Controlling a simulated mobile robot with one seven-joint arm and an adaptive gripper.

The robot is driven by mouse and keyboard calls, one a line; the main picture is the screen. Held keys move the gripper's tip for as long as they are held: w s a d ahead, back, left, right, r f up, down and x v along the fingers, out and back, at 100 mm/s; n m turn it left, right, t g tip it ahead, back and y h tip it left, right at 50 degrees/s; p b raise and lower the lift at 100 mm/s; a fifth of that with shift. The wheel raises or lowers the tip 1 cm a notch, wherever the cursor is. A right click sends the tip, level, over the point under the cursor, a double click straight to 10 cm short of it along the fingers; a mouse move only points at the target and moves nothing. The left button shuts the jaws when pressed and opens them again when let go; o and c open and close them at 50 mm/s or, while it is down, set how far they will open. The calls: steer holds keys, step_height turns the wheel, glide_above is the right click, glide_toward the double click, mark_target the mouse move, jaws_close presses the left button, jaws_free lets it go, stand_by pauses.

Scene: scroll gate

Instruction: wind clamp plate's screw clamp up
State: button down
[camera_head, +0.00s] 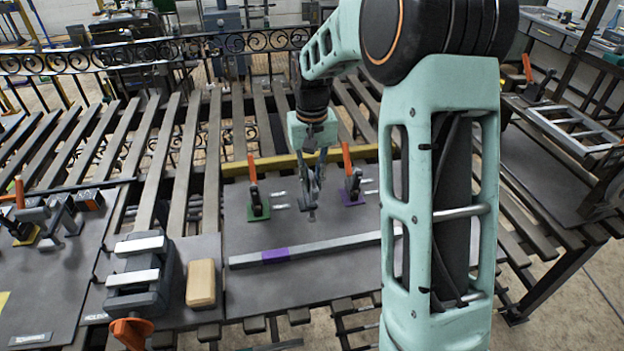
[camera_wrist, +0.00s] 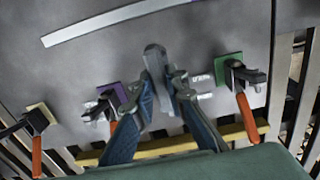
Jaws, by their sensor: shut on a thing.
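A grey block (camera_head: 146,275) with two pale bars stands at the front left. An orange winged handle (camera_head: 131,331) sits at its near end; it looks like a screw clamp. My gripper (camera_head: 311,190) is away from it, to the right and farther back, over a dark plate (camera_head: 300,287). In the wrist view its fingers (camera_wrist: 165,88) are shut on a small round-ended grey piece (camera_wrist: 154,58). On that plate stand a green-based clamp (camera_head: 257,205) and a purple-based clamp (camera_head: 352,188), both with orange levers. My gripper is between them. How the held piece meets the plate is unclear.
A long grey bar (camera_head: 330,246) with a purple band lies across the plate. A tan block (camera_head: 201,284) lies beside the grey block. A yellow bar (camera_head: 290,161) runs behind the clamps. More clamps (camera_head: 62,212) stand at the left. A ladder-like frame (camera_head: 575,130) lies at the right.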

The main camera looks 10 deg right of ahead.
mark_target(312, 180)
steer(key=c, duration=1.9)
jaws_free()
steer(key=shift+c, duration=0.2)
steer(key=shift+r, duration=0.1)
step_height(312, 180, up, 12)
